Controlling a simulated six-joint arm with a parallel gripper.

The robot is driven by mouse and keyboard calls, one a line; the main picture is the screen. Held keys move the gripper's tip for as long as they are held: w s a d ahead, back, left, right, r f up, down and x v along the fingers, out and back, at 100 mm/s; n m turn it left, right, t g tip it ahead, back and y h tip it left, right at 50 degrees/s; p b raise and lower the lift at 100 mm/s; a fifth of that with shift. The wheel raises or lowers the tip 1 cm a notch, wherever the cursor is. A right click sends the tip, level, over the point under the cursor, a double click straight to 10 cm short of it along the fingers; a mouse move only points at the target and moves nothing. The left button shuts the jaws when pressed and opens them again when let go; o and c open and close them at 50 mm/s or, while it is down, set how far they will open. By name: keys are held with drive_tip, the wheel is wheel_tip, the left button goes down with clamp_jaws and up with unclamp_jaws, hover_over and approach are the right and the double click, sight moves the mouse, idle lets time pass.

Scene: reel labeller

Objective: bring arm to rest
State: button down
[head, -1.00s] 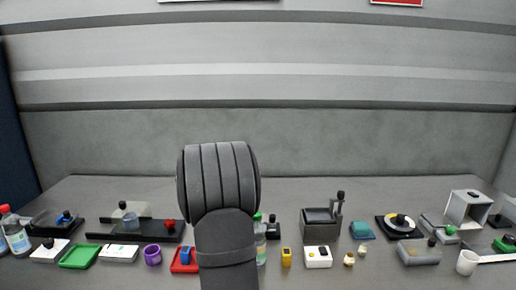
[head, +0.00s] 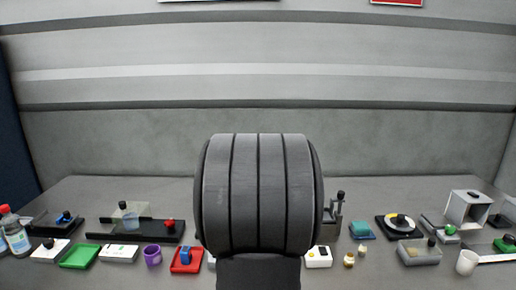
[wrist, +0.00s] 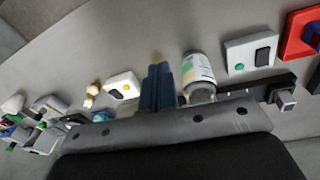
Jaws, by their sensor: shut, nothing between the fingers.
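My gripper (wrist: 157,88) shows in the wrist view as two dark blue-grey fingers pressed together, shut and empty. It is above the bench, near a clear bottle (wrist: 198,75) with a white and green label, just to its right in the picture. I cannot tell its exact height. In the head view my ribbed grey arm link fills the middle and hides the gripper and the bench behind it.
A white box with a yellow button (wrist: 122,85) lies left of the fingers. In the head view, a red tray (head: 180,267) and purple cup (head: 153,255) lie left of my arm; a black reel stand (head: 383,227) and white mug (head: 467,262) lie right.

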drive_tip(key=s+d, duration=0.6)
drive_tip(key=s, duration=0.3)
drive_tip(key=shift+s+d+r+m+g, duration=0.2)
drive_tip(key=shift+d+r+m+g, duration=0.1)
drive_tip(key=shift+m, duration=0.1)
drive_tip(key=c, duration=1.6)
unclamp_jaws()
drive_tip(key=shift+w+r, duration=0.1)
drive_tip(key=shift+w, duration=0.2)
drive_tip(key=o, duration=1.6)
drive_tip(key=w+r+m, duration=0.2)
drive_tip(key=w, duration=0.5)
drive_tip(key=w+r+m, duration=0.2)
drive_tip(key=w+m, duration=0.1)
drive_tip(key=w, duration=0.5)
drive_tip(key=shift+r, duration=0.35)
drive_tip(key=w+a+r+m+y, duration=0.15)
drive_tip(key=w+m, duration=0.35)
drive_tip(key=w, duration=0.6)
drive_tip(key=w+a+m, duration=0.3)
drive_tip(key=w+m, duration=0.3)
drive_tip(key=w, duration=0.5)
drive_tip(key=f, duration=1)
drive_tip(key=shift+s+a, duration=0.1)
drive_tip(key=shift+s, duration=0.1)
drive_tip(key=shift+r, duration=0.15)
